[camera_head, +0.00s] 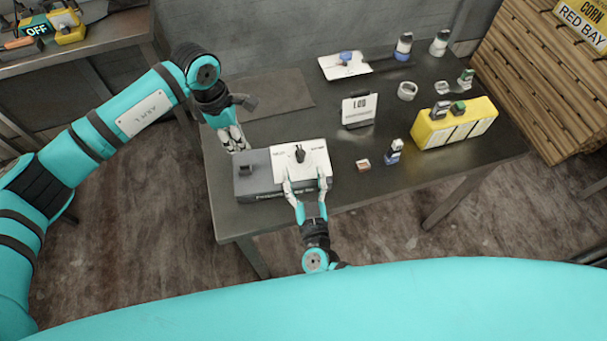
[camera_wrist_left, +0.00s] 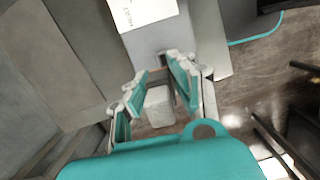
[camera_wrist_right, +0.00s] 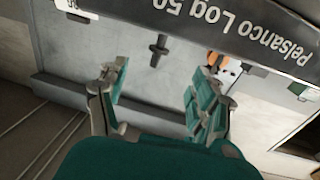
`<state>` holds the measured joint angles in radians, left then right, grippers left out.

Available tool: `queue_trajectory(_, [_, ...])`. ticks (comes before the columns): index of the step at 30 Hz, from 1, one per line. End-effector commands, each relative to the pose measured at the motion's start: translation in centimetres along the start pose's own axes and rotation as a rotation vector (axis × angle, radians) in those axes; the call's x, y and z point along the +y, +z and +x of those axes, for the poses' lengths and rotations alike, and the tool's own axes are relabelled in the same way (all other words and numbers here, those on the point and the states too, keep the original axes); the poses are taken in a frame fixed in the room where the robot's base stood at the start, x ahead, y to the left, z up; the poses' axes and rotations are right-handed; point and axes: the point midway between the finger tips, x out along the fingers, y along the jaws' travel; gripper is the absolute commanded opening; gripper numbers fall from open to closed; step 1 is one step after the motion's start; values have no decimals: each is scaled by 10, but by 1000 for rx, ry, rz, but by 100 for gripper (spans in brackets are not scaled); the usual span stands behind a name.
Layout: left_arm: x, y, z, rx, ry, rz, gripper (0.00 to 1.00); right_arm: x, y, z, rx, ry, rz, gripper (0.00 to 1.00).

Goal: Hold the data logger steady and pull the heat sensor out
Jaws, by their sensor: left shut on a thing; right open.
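The data logger (camera_head: 262,190) is a grey box lying at the table's front left edge. A white panel (camera_head: 318,158) sits on its right part, with a black upright piece, seemingly the heat sensor (camera_head: 300,153), on it. The black piece also shows in the right wrist view (camera_wrist_right: 158,48). My left gripper (camera_head: 238,146) is at the logger's back left and is shut on it; the contact is partly hidden. The logger's grey body shows between its fingers in the left wrist view (camera_wrist_left: 155,45). My right gripper (camera_head: 306,184) is open in front, its fingers on either side below the black piece, apart from it.
Behind the logger stands a white LOG sign (camera_head: 358,108). A dark mat (camera_head: 265,95) lies at the back left. The table's front edge is close.

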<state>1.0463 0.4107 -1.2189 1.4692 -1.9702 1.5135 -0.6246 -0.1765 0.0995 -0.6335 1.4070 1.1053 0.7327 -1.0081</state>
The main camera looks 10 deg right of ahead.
Motion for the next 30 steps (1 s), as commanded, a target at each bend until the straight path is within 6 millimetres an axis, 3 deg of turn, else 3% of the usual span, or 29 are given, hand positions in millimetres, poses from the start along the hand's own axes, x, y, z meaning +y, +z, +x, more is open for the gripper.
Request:
queue_trajectory(5, [0, 0, 0, 0, 0, 0, 0, 0, 1, -4, -1, 0, 0, 66])
queue_trajectory(8, [0, 0, 0, 0, 0, 0, 0, 0, 2, -17, -4, 0, 1, 66])
queue_trajectory(21, [0, 0, 0, 0, 0, 0, 0, 0, 1, -104, -3, -1, -1, 66])
queue_trajectory(30, [0, 0, 0, 0, 0, 0, 0, 0, 0, -120, 0, -1, 0, 66])
